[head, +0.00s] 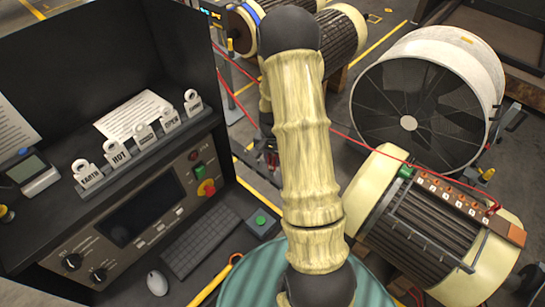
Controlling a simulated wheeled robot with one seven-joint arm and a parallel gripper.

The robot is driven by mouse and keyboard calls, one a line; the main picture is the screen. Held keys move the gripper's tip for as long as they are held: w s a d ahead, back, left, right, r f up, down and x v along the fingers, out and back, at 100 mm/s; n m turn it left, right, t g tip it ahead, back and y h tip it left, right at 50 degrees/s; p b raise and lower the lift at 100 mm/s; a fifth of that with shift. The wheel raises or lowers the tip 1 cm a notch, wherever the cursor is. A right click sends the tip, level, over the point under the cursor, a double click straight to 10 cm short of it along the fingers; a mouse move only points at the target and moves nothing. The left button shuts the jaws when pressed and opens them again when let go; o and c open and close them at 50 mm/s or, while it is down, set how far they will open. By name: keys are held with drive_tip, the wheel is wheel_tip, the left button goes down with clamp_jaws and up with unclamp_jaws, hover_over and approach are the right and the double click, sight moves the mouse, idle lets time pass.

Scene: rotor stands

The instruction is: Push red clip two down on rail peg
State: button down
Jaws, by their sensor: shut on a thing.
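My gripper (270,155) shows only small and partly, low behind my own arm at the left edge of its upper segment. It looks shut, with a bit of red at its tips that looks like red clip two; its fine shape and whether it touches a peg are too small to tell. Another red clip (493,208) sits at the right end of the brown terminal rail (515,234) on the near rotor (430,245). A green clip (405,172) sits at the rail's left end. Several small labelled pegs stand along the rail between them.
A dark console with a keyboard (201,243), mouse (157,282) and several standing white tags (118,154) fills the left. A large white drum fan (430,85) stands behind the near rotor. Red leads cross the gap. More rotors (325,35) lie at the back.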

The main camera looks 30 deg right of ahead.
drive_tip(key=shift+w+f+b, duration=0.15)
drive_tip(key=shift+f+b, duration=0.4)
drive_tip(key=shift+f, duration=0.45)
drive_tip(key=shift+s+d, duration=0.1)
drive_tip(key=shift+s, duration=0.1)
drive_tip(key=shift+w+f, duration=0.1)
drive_tip(key=shift+w, duration=0.05)
drive_tip(key=shift+f, duration=0.1)
drive_tip(key=shift+f+b, duration=0.25)
drive_tip(key=shift+b, duration=0.1)
drive_tip(key=c, duration=1.1)
unclamp_jaws()
